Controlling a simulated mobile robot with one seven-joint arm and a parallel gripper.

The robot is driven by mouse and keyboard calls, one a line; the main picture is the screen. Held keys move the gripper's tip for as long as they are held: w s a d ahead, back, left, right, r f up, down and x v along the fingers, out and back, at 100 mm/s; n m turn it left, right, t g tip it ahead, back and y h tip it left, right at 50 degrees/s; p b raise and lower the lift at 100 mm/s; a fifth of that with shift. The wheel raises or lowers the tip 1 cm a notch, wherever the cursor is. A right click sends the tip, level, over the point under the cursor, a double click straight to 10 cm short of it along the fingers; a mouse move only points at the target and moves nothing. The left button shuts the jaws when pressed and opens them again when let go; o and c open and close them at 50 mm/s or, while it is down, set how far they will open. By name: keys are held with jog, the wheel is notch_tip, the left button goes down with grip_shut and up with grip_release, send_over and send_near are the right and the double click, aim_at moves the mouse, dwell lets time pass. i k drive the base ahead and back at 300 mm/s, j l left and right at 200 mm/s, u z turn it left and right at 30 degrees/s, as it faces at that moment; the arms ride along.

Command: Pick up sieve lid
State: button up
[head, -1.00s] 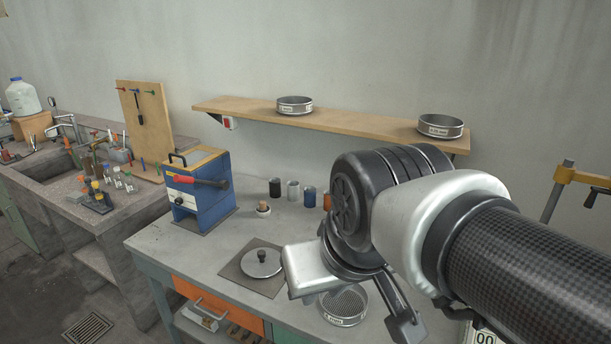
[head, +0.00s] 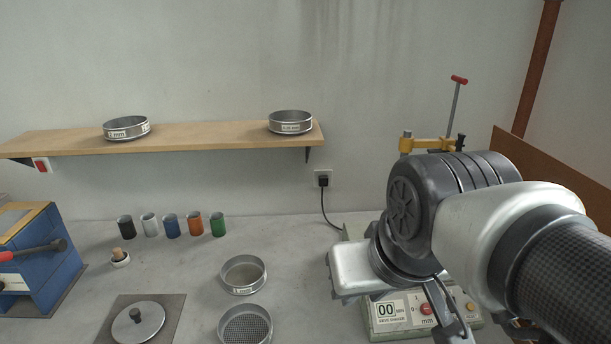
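The sieve lid (head: 150,326) is a round, flat metal disc with a black knob on top. It lies on a dark square mat (head: 172,307) at the lower left of the bench, near the picture's bottom edge. My gripper (head: 392,302) is at the right, in front of the sieve shaker and well to the right of the lid, not touching it. Its fingers are partly hidden, so whether it is open or shut does not show. I see nothing held in it.
Two sieves, a solid-looking pan (head: 243,275) and a mesh one (head: 245,328), stand right of the lid. Several coloured cups (head: 172,227) line the back. A blue box (head: 40,255) is left; the sieve shaker (head: 388,322) is right. A shelf (head: 205,136) holds two more sieves.

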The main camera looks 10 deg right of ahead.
aim_at(139, 322)
jog(key=z, duration=0.8)
jog(key=u, duration=1.1)
jog(key=k+l+u, duration=0.1)
jog(key=u, duration=0.25)
jog(key=k+u, duration=0.1)
jog(key=u, duration=0.25)
jog(key=k+u, duration=0.15)
jog(key=u, duration=0.2)
jog(key=i, duration=0.35)
jog(key=k+l+z, duration=0.15)
jog(key=k+z, duration=0.2)
jog(key=j+z, duration=0.25)
jog(key=z, duration=0.15)
jog(key=j+z, duration=0.25)
jog(key=z, duration=0.15)
jog(key=j+z, duration=0.25)
jog(key=z, duration=0.15)
jog(key=j+z, duration=0.2)
jog(key=j, duration=0.4)
jog(key=j+z, duration=0.25)
jog(key=j, duration=1.45)
jog(key=k+z, duration=0.05)
